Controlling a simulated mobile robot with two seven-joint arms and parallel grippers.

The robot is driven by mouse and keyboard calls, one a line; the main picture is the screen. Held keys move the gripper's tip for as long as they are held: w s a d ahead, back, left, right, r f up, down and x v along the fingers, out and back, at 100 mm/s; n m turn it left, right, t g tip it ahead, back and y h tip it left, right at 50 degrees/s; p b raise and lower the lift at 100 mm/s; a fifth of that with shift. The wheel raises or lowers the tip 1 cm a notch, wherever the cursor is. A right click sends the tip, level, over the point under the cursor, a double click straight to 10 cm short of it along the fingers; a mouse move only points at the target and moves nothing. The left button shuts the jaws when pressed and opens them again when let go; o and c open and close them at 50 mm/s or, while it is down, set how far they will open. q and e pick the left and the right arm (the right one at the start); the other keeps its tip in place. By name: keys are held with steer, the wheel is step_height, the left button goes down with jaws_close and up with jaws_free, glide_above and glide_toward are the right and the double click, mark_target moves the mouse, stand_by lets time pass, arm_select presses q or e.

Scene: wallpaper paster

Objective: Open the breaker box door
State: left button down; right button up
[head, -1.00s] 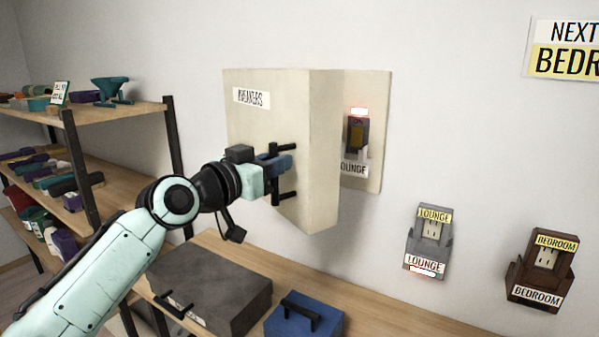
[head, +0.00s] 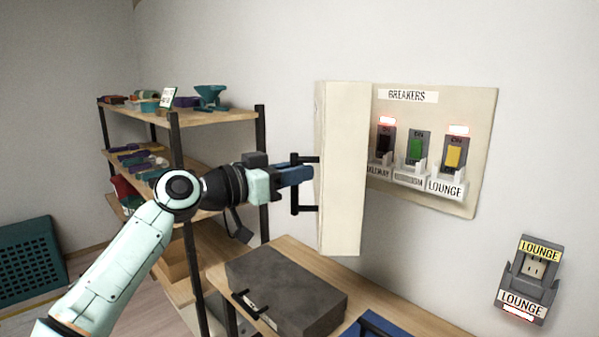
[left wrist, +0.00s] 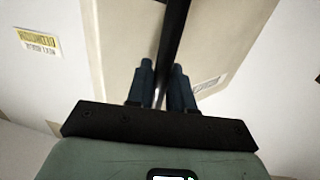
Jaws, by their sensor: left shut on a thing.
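The breaker box door (head: 342,170) is cream and stands swung open to the left, seen almost edge-on in the head view. The breaker panel (head: 478,150) behind it shows three breakers: a dark one at left, a green one (head: 417,148) and a yellow one (head: 453,156). My left gripper (head: 311,173) is at the door's outer face, shut on the black door handle (head: 297,185). In the left wrist view the handle bar (left wrist: 174,45) passes between the two blue fingers (left wrist: 162,88), with the door face (left wrist: 128,50) behind. My right gripper is not in view.
A wooden counter (head: 285,252) below the box holds a dark grey case (head: 285,287) and a blue case (head: 375,327). A loaded shelf (head: 232,119) stands behind my left arm.

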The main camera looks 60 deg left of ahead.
arm_select(q)
steer(key=shift+r, duration=0.1)
steer(key=c, duration=1.1)
jaws_free()
steer(key=shift+c, duration=0.2)
steer(key=s, duration=1.3)
steer(key=shift+s, duration=0.2)
steer(key=shift+d, duration=0.1)
